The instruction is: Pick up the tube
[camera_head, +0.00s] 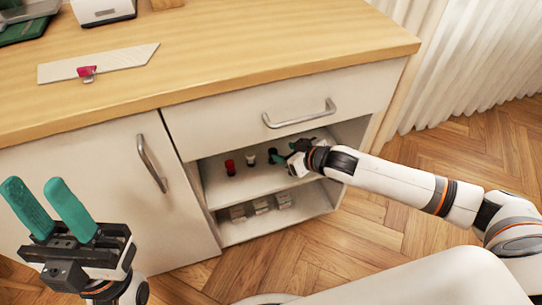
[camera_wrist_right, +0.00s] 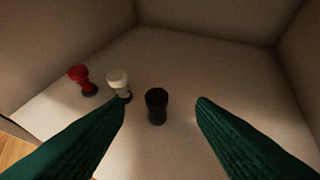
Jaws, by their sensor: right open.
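Three small spool-shaped tubes stand upright on the upper shelf of the open cabinet: a red tube (camera_head: 230,167) (camera_wrist_right: 83,80), a white tube (camera_head: 250,160) (camera_wrist_right: 119,84) and a black tube (camera_head: 272,155) (camera_wrist_right: 156,106). The pictures do not show which one the task means. My right gripper (camera_head: 284,159) (camera_wrist_right: 161,102) is open inside the cabinet. In the wrist view the black tube appears between its green fingertips, standing free on the shelf. The white tube is beside the left fingertip. My left gripper (camera_head: 35,187) is open and empty, in front of the cabinet door.
A closed drawer (camera_head: 230,113) with a metal handle is above the shelf, and side walls bound the opening. Several small clear items (camera_head: 262,206) sit on the lower shelf. The wooden countertop (camera_head: 250,55) holds a pale board (camera_head: 120,62) and a red item (camera_head: 86,71).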

